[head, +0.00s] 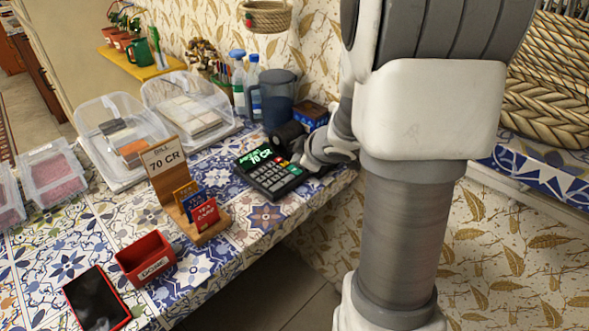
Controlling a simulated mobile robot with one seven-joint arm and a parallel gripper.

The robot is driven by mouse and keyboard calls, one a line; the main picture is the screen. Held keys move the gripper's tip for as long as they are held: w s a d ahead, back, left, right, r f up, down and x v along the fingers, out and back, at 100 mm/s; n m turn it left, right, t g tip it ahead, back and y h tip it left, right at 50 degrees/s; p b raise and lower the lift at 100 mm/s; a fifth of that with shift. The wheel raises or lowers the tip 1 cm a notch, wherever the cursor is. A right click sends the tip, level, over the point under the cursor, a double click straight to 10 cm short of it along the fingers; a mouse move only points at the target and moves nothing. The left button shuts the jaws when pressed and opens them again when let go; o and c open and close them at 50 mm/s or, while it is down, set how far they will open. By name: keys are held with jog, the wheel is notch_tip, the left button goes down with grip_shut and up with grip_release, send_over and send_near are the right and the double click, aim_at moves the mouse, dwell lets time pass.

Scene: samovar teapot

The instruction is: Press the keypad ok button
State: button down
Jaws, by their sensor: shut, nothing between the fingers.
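The black keypad terminal (268,183) sits on the patterned tile counter, with a lit screen showing "70 CR" in green and rows of grey keys. A few small coloured keys, red among them, run along its right side; the ok button is too small to make out for sure. My gripper (302,162) is shut and empty at the keypad's right edge, low and close to the coloured keys. I cannot tell whether its fingertips touch a key.
Behind the gripper stand a dark blue jug (277,100), bottles (238,86) and a small box (311,113). A wooden bill stand (203,235) with cards is left of the keypad. A red box (146,259) and a tablet (97,300) lie front left. Clear bins (120,135) stand behind.

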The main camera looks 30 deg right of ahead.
aim_at(298, 172)
jog(key=shift+f, duration=0.1)
dwell(0.5)
jog(key=shift+f, duration=0.35)
jog(key=shift+f+b, duration=0.35)
jog(key=shift+b, duration=0.15)
dwell(0.3)
jog(key=shift+r, duration=0.1)
jog(key=shift+r+p, duration=0.7)
jog(key=shift+p, duration=0.25)
notch_tip(298, 172, up, 5)
jog(key=p, duration=0.5)
dwell(0.6)
